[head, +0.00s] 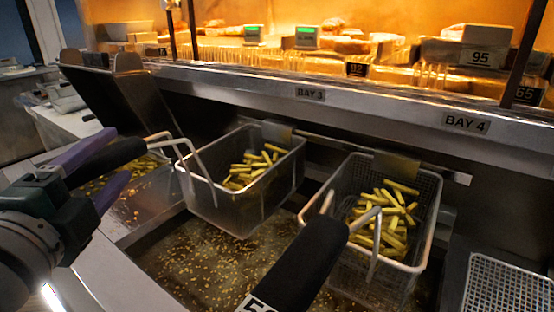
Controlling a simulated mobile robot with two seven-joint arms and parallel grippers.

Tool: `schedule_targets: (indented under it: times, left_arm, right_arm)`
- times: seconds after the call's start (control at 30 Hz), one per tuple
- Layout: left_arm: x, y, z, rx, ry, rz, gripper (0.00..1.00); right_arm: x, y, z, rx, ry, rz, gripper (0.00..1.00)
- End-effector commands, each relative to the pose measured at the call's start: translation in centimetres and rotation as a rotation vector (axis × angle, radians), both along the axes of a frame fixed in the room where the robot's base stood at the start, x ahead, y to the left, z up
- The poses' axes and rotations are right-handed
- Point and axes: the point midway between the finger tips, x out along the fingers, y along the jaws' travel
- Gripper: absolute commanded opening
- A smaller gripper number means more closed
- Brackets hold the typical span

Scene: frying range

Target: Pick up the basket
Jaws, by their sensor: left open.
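Two wire fry baskets hang side by side over the oil. The left basket (245,205) and the right basket (385,245) each hold pale yellow fries. The left basket's black handle (118,156) points to the left. The right basket's black handle (305,262) points toward me and carries a partly cut-off number tag. My left gripper (120,153), with purple fingers, is open around the left basket's handle, one finger above it and one below. I cannot tell whether the fingers touch it. My right gripper is not in view.
The fryer vat (200,255) holds brown oil with floating crumbs below the baskets. A metal rail labelled BAY 3 and BAY 4 (466,123) runs behind them. A raised dark lid or panel (125,95) stands at left. A perforated tray (505,292) lies at right.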

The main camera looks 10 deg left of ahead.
Motion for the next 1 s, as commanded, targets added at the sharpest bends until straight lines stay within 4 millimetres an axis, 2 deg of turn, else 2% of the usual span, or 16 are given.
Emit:
schedule_targets:
  times: [0.2,0.3,0.57,1.0]
  left_arm:
    - [3.2,0.4,-0.3,0.000,-0.002,-0.001,0.65]
    - [4.0,0.5,-0.3,-0.001,-0.001,-0.001,0.65]
    - [4.3,0.6,-0.4,-0.001,0.000,-0.001,0.65]
    - [4.3,0.6,-0.4,-0.001,0.000,-0.001,0.18]
  right_arm:
    - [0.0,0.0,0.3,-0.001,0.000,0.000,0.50]
    - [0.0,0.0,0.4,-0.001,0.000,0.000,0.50]
    - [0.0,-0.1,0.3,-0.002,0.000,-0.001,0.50]
    - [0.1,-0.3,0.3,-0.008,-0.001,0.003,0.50]
